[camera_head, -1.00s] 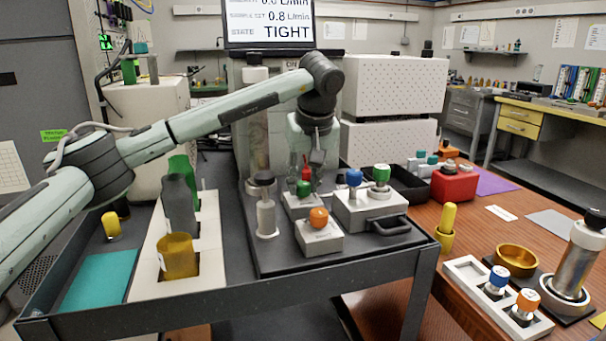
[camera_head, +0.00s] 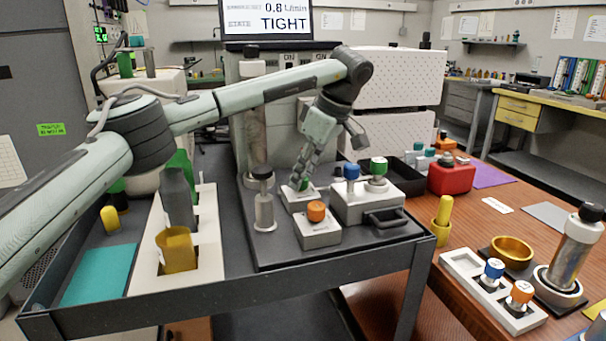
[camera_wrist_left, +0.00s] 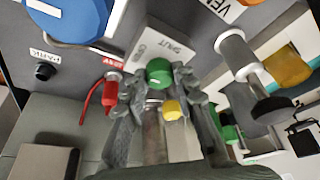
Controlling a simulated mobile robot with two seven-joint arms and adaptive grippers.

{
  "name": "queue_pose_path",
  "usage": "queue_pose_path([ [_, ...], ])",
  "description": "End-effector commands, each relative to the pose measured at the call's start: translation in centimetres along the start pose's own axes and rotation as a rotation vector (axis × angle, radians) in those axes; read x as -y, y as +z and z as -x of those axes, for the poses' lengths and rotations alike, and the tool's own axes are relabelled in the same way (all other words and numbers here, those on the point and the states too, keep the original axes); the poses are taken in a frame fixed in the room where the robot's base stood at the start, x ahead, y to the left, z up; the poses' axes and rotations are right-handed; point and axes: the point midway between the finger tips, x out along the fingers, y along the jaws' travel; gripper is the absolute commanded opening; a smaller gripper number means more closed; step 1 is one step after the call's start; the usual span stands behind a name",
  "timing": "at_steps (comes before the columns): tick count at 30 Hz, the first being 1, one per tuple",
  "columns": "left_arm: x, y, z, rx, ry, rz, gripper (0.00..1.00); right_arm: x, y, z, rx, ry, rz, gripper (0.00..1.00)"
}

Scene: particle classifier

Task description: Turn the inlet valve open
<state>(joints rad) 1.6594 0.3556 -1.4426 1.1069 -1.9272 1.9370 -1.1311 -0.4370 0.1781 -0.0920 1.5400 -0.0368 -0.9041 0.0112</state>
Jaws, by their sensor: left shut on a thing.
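A green knob (camera_head: 304,185) stands on a small light grey block (camera_head: 300,202) on the dark tray of the cart. My left gripper (camera_head: 307,172) reaches down on it from above and behind and hides most of it. In the left wrist view the green knob (camera_wrist_left: 159,72) lies between the two fingers, which are shut on it. The block's plate beside the knob reads "SHUT" (camera_wrist_left: 176,45). A small yellow part (camera_wrist_left: 172,109) shows just below the knob. I cannot read which label names the inlet valve. My right gripper is not in view.
Close by stand an orange knob (camera_head: 316,211), a blue knob (camera_head: 351,171), another green knob (camera_head: 378,166) and a black-capped cylinder (camera_head: 263,205). A red valve (camera_wrist_left: 112,88) is beside the fingers. A screen (camera_head: 266,20) reads "TIGHT".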

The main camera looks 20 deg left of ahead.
Motion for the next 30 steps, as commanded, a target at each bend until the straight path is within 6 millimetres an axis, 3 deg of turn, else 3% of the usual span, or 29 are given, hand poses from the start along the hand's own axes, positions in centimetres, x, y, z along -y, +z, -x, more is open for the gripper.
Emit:
queue_pose_path([
  [18,-0.06,-0.09,0.03,0.0,-0.016,0.043,0.0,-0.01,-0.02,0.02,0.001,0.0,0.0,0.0],
  [19,-0.05,-0.09,0.03,0.0,-0.016,0.043,0.28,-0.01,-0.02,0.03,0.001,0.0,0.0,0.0],
  [21,-0.05,-0.09,0.03,0.0,-0.016,0.043,0.37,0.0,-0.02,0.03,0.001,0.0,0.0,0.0],
  [24,-0.05,-0.07,0.02,0.0,-0.016,0.042,0.48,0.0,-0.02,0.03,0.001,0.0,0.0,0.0],
  [30,-0.04,-0.03,0.01,0.0,-0.016,0.041,0.48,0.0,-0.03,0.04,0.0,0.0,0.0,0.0],
])
